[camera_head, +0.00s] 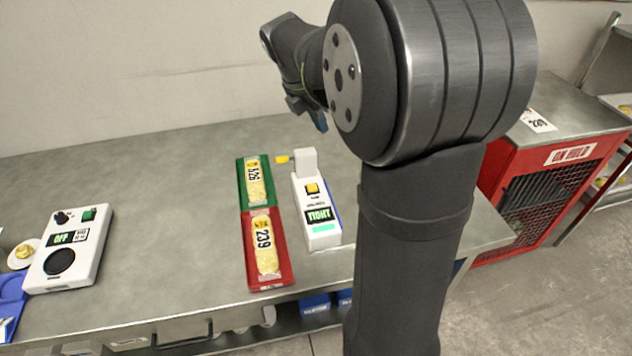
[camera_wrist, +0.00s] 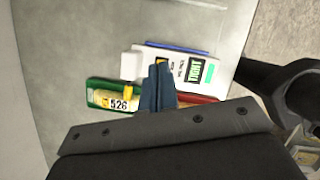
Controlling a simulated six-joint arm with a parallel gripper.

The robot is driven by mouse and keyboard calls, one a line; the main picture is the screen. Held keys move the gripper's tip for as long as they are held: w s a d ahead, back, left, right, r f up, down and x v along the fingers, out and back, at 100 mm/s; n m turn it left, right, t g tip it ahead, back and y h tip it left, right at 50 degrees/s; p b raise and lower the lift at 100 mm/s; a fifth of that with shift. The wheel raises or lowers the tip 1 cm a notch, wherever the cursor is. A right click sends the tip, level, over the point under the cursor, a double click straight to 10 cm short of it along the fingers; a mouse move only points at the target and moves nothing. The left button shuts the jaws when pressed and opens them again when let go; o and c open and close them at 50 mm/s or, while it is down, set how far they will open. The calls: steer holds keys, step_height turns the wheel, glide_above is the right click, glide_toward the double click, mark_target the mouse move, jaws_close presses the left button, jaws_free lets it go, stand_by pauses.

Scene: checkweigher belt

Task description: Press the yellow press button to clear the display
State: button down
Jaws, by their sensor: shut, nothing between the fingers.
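The yellow press button (camera_head: 312,188) sits on top of a white box-shaped unit (camera_head: 323,238), near its raised white post. Below the button is a dark display (camera_head: 319,216) with light letters that appear to read "TIGHT"; it also shows in the wrist view (camera_wrist: 195,71). My gripper (camera_head: 321,122) is shut and empty, and in the head view it appears above and behind the unit. In the wrist view my closed fingertips (camera_wrist: 158,72) overlap the unit, with a sliver of the yellow button (camera_wrist: 161,62) showing at their tips. Contact cannot be told.
A green tray (camera_head: 241,186) and a red tray (camera_head: 284,272) hold yellow packs labelled 526 and 239, left of the unit. A white control box (camera_head: 90,250) stands far left. The bench between is clear.

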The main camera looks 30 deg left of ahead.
mark_target(310, 189)
step_height(310, 189, down, 7)
steer(key=s+a+n+t+y, duration=0.1)
steer(key=n+t, duration=0.4)
steer(key=n, duration=0.7)
steer(key=shift+s+a+n+t+y, duration=0.2)
steer(key=shift+s+n+t+y, duration=0.15)
steer(key=shift+s, duration=0.3)
steer(key=shift+f, duration=4.4)
steer(key=shift+f, duration=0.1)
steer(key=shift+f, duration=0.3)
